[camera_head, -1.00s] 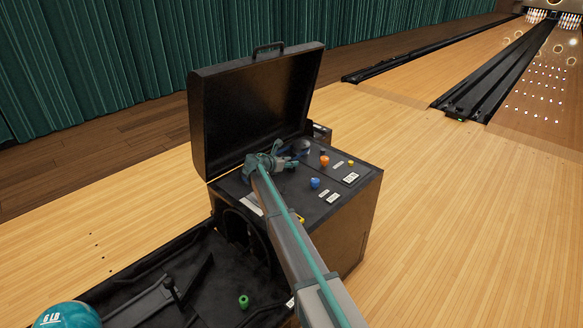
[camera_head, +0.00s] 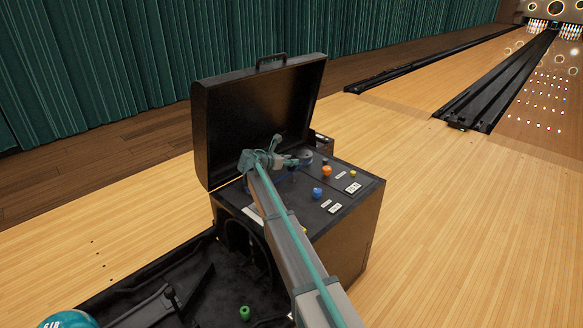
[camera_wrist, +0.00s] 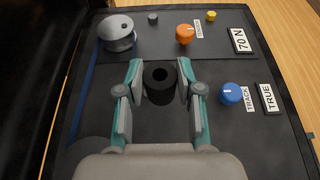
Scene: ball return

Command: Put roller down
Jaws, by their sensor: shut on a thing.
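The roller (camera_wrist: 160,86), a short black cylinder with a hole in its top end, stands between the fingers of my gripper (camera_wrist: 159,74) in the wrist view. The fingers are shut on its two sides, and its top faces the camera. Below it is the dark panel of the open machine box (camera_wrist: 235,133); I cannot tell whether the roller touches the panel. In the head view my gripper (camera_head: 294,161) is over the panel's back left part, in front of the raised lid (camera_head: 255,105). The roller is not clear there.
A grey metal cylinder (camera_wrist: 117,33), an orange knob (camera_wrist: 185,34), a blue knob (camera_wrist: 231,93), a small yellow knob (camera_wrist: 211,16) and label plates stand around the gripper. A green piece (camera_head: 245,313) lies in the ball tray. Bare panel shows right of the roller.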

